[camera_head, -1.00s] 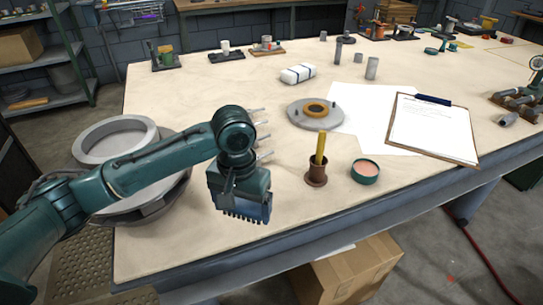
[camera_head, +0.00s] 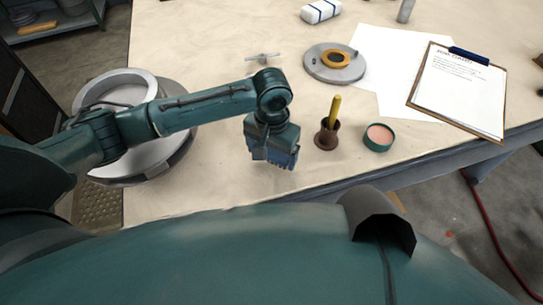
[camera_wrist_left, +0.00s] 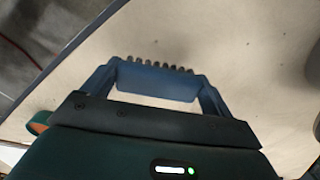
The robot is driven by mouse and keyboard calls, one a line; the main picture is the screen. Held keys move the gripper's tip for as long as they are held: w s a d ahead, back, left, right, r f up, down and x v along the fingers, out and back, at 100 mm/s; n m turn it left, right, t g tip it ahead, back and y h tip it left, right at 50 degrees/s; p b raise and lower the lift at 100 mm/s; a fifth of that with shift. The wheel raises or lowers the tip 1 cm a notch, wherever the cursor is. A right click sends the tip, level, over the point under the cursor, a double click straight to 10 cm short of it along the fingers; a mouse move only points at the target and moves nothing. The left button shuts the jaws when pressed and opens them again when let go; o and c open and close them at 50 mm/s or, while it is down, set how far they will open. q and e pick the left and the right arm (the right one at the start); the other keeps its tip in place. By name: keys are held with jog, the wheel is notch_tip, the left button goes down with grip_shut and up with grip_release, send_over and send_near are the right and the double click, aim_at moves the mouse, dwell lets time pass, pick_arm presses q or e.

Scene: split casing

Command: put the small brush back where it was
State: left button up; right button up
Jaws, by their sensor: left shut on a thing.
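My left gripper (camera_head: 272,160) hangs over the front of the table, left of a brown pot (camera_head: 327,137). It is shut on a blue bar with a row of short dark tufts, which looks like the small brush (camera_wrist_left: 158,82). In the left wrist view the bar spans between the blue jaw sides, tufts pointing away from me. The jaw contact itself is hard to see. A yellow handle (camera_head: 335,110) stands nearly upright in the brown pot, its lower end hidden. My right gripper is not in view.
A green tin (camera_head: 379,138) with a pinkish top stands right of the pot. A grey disc with an orange ring (camera_head: 335,62) lies behind. A clipboard (camera_head: 460,90) lies at the right. A large grey ring (camera_head: 115,95) is under my left arm. Table between is mostly clear.

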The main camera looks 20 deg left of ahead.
aim_at(272, 152)
pick_arm(q)
jog(key=shift+f, duration=1.3)
jog(key=shift+f, duration=0.1)
jog(key=o, duration=0.9)
jog(key=shift+o, duration=0.2)
notch_tip(272, 152, up, 12)
jog(key=shift+r, duration=0.15)
